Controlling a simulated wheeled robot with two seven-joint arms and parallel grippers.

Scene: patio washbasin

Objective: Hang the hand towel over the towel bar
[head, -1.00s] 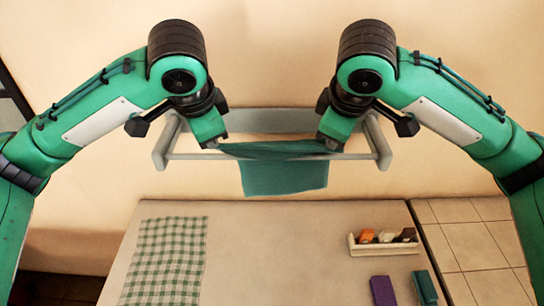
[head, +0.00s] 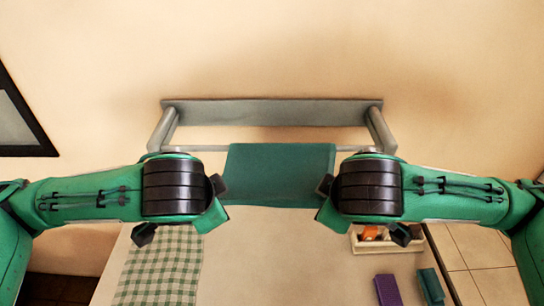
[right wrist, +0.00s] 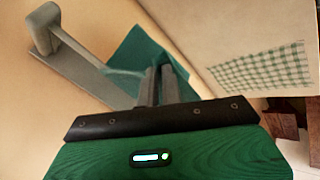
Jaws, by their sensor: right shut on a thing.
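The teal hand towel (head: 280,175) crosses in front of the middle of the towel bar (head: 207,149), its upper edge at about the bar's height. It slopes down and toward me between my two hands. Whether any of it lies behind the bar is hidden. My right gripper (right wrist: 158,78) is shut on the towel, which also shows beyond its fingers in the right wrist view (right wrist: 138,52). My left gripper (head: 214,214) is at the towel's lower left corner in the head view. Its fingertips are hidden by the wrist, so its grip cannot be seen.
The bar's grey wall plate (head: 270,112) and two side arms are above the towel. Below are a green checked cloth (head: 160,265), a caddy (head: 360,244) with small items, a purple block (head: 387,290) and a teal block (head: 431,287). A dark frame (head: 40,150) hangs at left.

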